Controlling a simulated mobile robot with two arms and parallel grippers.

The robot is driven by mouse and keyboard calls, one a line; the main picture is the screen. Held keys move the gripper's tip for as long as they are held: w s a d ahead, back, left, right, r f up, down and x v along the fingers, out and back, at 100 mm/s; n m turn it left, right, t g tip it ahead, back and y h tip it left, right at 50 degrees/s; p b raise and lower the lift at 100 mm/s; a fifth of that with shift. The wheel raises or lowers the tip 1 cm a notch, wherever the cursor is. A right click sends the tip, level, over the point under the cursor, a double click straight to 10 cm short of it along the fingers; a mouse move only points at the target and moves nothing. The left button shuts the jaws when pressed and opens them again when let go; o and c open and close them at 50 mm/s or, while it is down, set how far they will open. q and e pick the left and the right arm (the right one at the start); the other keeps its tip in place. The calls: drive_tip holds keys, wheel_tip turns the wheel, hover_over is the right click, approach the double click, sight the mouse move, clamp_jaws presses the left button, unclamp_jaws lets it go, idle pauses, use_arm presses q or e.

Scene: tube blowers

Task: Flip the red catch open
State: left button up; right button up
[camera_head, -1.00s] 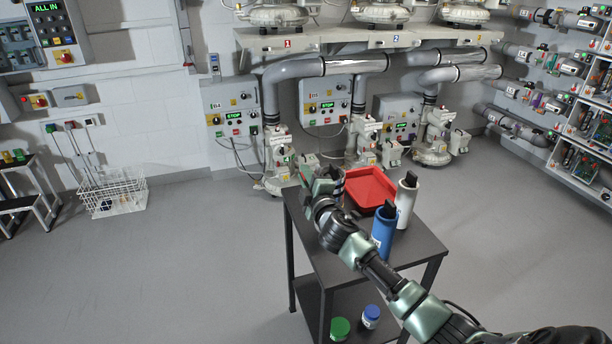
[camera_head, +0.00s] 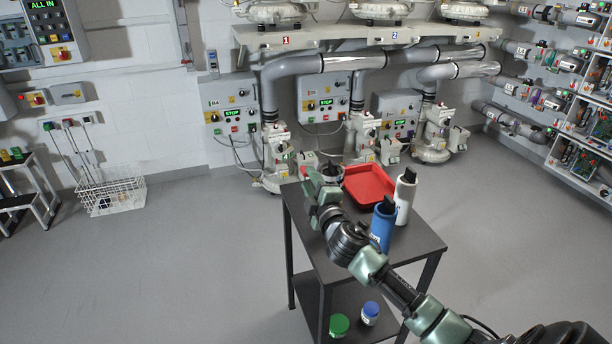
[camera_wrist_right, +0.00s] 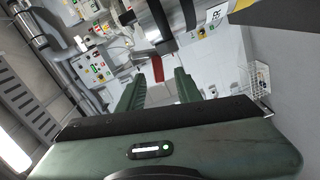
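My right gripper (camera_head: 322,176) is above the left far part of the dark table, left of the red tray. In the right wrist view its two green fingers (camera_wrist_right: 160,88) stand apart with a gap between them. A narrow red piece (camera_wrist_right: 157,68) shows just beyond the gap in that view; I cannot tell whether it is the red catch or another red part. I see no gripped object. No red catch can be made out surely in the head view, where the blowers are small. My left gripper is not in view.
The dark table (camera_head: 413,240) holds a red tray (camera_head: 369,187), a blue bottle (camera_head: 382,228) and a white bottle (camera_head: 404,200). Grey blowers (camera_head: 433,143) and control boxes (camera_head: 232,108) stand behind it. A white wire basket (camera_head: 112,195) is at left.

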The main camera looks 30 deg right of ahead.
drive_tip(key=shift+v, duration=1.5)
